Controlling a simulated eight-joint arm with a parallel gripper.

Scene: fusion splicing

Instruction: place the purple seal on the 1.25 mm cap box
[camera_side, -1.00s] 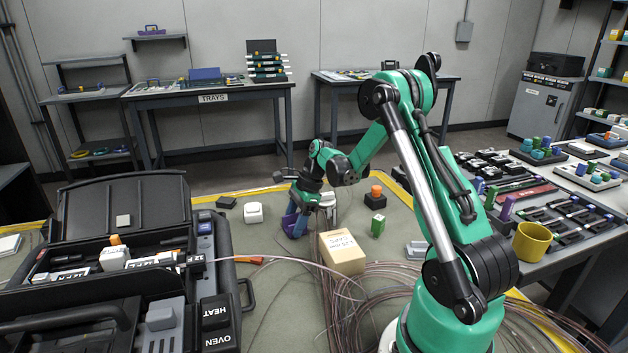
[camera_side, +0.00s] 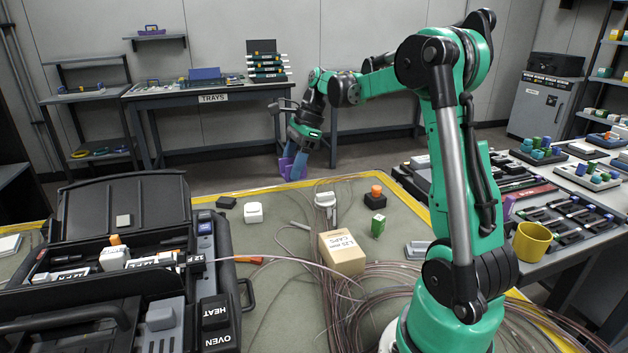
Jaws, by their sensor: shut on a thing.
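The cap box (camera_side: 342,254) is a small tan cardboard box with a handwritten label reading roughly "1.25 mm CAPS". It sits on the grey-green mat in the middle of the side view. My gripper (camera_side: 293,168) is beyond the box, up and to the left of it in the picture, raised above the mat's far edge. It points downward and is shut on the purple seal (camera_side: 286,166), which shows at the fingertips beside a blue part. The seal is apart from the box. Its exact shape is too small to tell.
Coiled fibre cables (camera_side: 375,285) lie around the box's front and right. An open black splicer case (camera_side: 125,215) stands at left. A white block (camera_side: 253,212), a green block (camera_side: 378,226) and an orange-topped black block (camera_side: 375,198) stand on the mat. A crowded bench with a yellow mug (camera_side: 532,242) is at right.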

